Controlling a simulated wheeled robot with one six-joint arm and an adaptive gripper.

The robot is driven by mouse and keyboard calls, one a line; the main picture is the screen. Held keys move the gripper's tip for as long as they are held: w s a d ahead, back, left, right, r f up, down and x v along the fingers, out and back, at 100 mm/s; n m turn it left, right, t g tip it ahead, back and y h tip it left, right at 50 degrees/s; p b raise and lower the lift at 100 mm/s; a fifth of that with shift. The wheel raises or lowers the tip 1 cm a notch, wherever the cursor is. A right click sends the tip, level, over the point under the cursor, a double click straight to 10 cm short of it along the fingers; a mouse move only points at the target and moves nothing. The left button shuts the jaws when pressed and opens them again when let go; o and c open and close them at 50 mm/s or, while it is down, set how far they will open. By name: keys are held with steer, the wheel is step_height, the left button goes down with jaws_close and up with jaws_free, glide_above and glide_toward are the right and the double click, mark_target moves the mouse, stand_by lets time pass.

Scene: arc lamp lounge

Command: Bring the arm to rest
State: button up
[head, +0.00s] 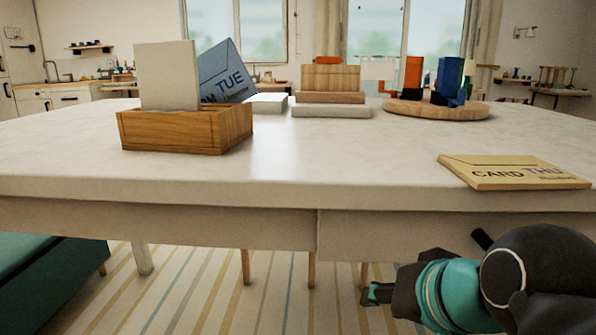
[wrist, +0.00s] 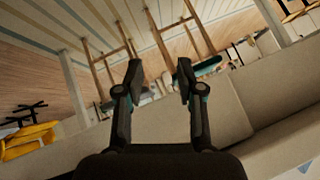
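My gripper (wrist: 160,70) is open in the wrist view, its two fingers apart with nothing between them. In the head view my gripper (head: 374,294) is small and dark at the lower right, below the front edge of the table (head: 300,190) and in front of it. It points left in that view. My arm comes in from the right edge, bent and low. The wrist view is tilted and shows the table's pale front side close beyond the fingers.
On the table stand a wooden box (head: 170,132) with a white card and a blue envelope (head: 226,72), a yellow card envelope (head: 512,172), a wooden rack (head: 330,78) and a round board (head: 435,108) with coloured items. A green seat (head: 45,275) is at lower left.

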steer(key=s+d+f+n+g+h, duration=0.1)
steer(key=f, duration=0.6)
steer(key=s+d+f+n+g+h, duration=0.1)
steer(key=d+f+n, duration=0.1)
steer(key=f, duration=0.5)
steer(key=shift+s+d+f+g+b, duration=0.15)
steer(key=shift+d+f+g+b, duration=0.15)
steer(key=shift+f+g+b, duration=0.1)
step_height(320, 180, up, 13)
steer(key=p, duration=1.2)
steer(key=shift+f, duration=0.2)
steer(key=shift+a, duration=0.1)
